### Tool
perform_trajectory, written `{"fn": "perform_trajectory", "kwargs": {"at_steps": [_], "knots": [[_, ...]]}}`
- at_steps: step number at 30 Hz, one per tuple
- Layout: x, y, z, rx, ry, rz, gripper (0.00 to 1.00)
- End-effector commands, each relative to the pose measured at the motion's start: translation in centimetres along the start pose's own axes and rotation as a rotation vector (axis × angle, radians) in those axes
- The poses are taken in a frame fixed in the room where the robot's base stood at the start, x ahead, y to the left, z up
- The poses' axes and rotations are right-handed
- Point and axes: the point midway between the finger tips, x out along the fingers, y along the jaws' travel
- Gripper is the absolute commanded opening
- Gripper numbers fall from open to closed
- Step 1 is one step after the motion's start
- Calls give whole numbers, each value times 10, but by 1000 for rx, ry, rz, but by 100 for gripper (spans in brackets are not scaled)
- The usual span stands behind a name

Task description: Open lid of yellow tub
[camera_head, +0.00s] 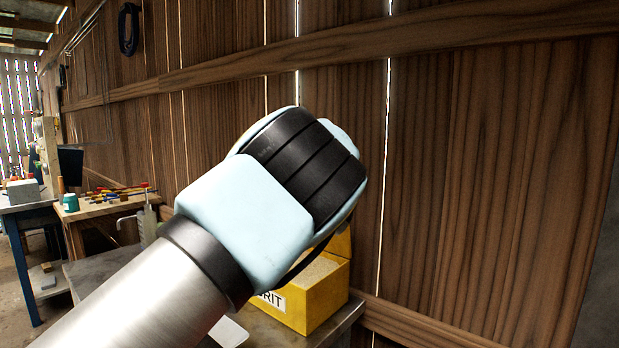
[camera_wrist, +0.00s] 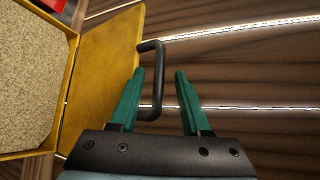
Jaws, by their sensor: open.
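The yellow tub (camera_head: 318,297), lettered "RIT" on its visible front, stands on a bench, partly hidden by my arm. Pale grit fills it. Its yellow lid (camera_head: 341,243) is raised at the back by the wall. In the wrist view the lid (camera_wrist: 104,72) stands out from the tub's rim (camera_wrist: 66,50), with a black handle (camera_wrist: 158,62) on it. My gripper (camera_wrist: 160,71) is open, with one teal finger on each side of the handle's bar as seen there; contact cannot be told. In the head view my arm hides the fingers.
A plank wall (camera_head: 470,150) with light gaps rises close behind the tub. At the left, a wooden bench (camera_head: 108,208) holds several tools and a teal can (camera_head: 71,203). A red object (camera_wrist: 53,4) shows at the wrist view's top edge.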

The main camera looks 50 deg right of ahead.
Motion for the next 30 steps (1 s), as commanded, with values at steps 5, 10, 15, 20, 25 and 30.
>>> {"fn": "perform_trajectory", "kwargs": {"at_steps": [5, 10, 15, 20, 25, 30], "knots": [[-36, 5, -3, -4, 4, 0, 47], [-66, 4, -2, -2, 3, 0, 47], [-82, 2, -1, -1, 1, 0, 47], [-86, 1, 0, -1, 1, 1, 47], [-86, 1, 0, -1, 1, 1, 47], [-86, 1, 0, -1, 1, 1, 47]]}}
